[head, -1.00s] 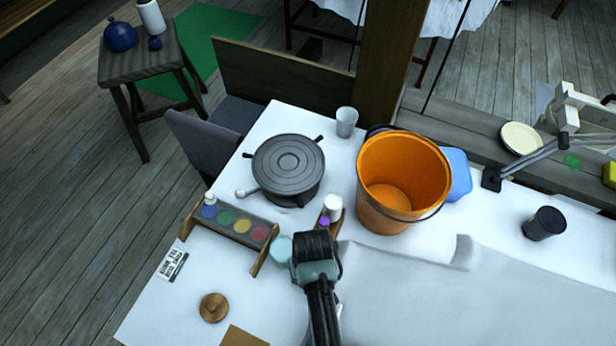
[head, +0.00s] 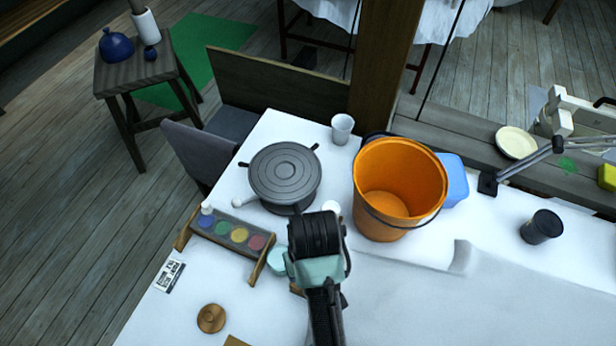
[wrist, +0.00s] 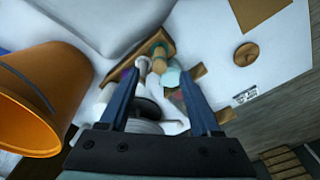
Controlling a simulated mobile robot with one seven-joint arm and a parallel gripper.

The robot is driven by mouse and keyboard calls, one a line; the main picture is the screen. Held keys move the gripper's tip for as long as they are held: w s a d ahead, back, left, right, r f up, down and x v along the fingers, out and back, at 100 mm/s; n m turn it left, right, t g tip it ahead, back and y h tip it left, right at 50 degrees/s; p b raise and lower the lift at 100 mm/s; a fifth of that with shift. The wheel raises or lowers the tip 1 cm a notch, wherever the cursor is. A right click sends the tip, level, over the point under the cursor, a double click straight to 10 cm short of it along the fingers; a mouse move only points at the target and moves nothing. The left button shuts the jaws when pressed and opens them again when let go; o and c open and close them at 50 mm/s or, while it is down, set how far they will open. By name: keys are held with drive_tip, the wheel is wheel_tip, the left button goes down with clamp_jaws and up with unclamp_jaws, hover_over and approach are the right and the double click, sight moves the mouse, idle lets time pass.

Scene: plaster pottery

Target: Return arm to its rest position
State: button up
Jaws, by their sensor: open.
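My arm reaches up from the bottom middle of the head view, over the white table (head: 390,290). Its dark wrist hides the fingers there. In the wrist view my gripper (wrist: 158,74) shows two blue fingers spread apart. No object is held between them; the small jars and white items behind them are on the table below. The orange bucket (head: 400,175) stands right of my arm, and its side shows at the left of the wrist view (wrist: 38,100).
A grey banding wheel (head: 285,175) and a wooden paint rack (head: 228,232) stand left of my arm. A white cup (head: 342,128) is behind. A dark cup (head: 542,227) and a clamped lamp arm (head: 520,160) are at the right. A round wooden lid (head: 211,318) lies front left.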

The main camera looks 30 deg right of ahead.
drive_tip(key=w+a+r+t+h, duration=0.1)
drive_tip(key=w+r+t, duration=0.5)
drive_tip(key=w+r, duration=0.7)
drive_tip(key=w+a+r+t+h, duration=0.1)
drive_tip(key=w+r+t, duration=0.6)
drive_tip(key=r, duration=1.1)
drive_tip(key=s+a+r+n+t, duration=0.1)
drive_tip(key=a+r+t, duration=0.15)
drive_tip(key=r, duration=0.65)
drive_tip(key=s+a+r+t, duration=0.15)
drive_tip(key=r+t, duration=0.25)
drive_tip(key=r, duration=0.6)
drive_tip(key=s+a+r+t+y, duration=0.1)
drive_tip(key=s+a+r+t, duration=0.1)
drive_tip(key=s+r, duration=0.3)
drive_tip(key=s+a+r+t+y, duration=0.1)
drive_tip(key=s+a+r+t, duration=0.2)
drive_tip(key=r, duration=0.8)
drive_tip(key=shift+s+r+t, duration=0.35)
drive_tip(key=shift+s+t, duration=0.6)
drive_tip(key=shift+s, duration=0.2)
